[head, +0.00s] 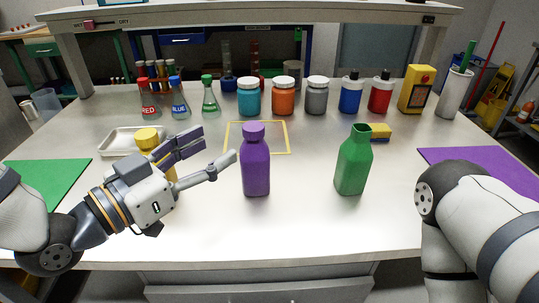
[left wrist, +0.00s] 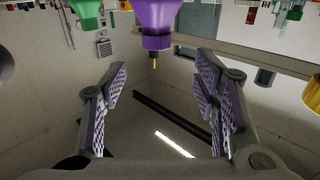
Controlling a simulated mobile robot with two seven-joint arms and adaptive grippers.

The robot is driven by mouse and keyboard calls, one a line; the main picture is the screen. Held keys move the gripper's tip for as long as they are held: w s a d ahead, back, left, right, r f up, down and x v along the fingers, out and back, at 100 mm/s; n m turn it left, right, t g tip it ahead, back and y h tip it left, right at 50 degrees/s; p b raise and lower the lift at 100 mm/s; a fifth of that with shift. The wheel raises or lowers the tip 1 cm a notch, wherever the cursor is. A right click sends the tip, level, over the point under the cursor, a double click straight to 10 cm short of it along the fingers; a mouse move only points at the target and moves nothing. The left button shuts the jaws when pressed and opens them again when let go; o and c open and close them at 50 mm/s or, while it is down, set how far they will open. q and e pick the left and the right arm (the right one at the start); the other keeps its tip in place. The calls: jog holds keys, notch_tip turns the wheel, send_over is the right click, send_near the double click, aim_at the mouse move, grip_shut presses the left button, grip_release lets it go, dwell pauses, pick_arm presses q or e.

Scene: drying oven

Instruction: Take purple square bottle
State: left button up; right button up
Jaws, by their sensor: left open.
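The purple bottle (head: 256,167) stands upright near the middle of the white table, with a purple cap. In the left wrist view the purple bottle (left wrist: 157,14) hangs upside down at the top centre, beyond the fingers. My left gripper (head: 217,143) is open and empty, just left of the bottle, its fingers pointing toward it without visibly holding it. Its two spread fingers also show in the left wrist view (left wrist: 158,82). My right arm enters at the right; its gripper is out of view.
A green bottle (head: 354,162) stands to the right. A yellow-capped bottle (head: 147,138) is partly hidden behind my left gripper. A yellow square outline (head: 288,138) lies behind the purple bottle. Several jars and flasks line the back. The front table strip is clear.

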aim_at(253, 126)
pick_arm(q)
jog(key=x, duration=1)
jog(key=shift+d, duration=0.35)
jog(key=c, duration=1.3)
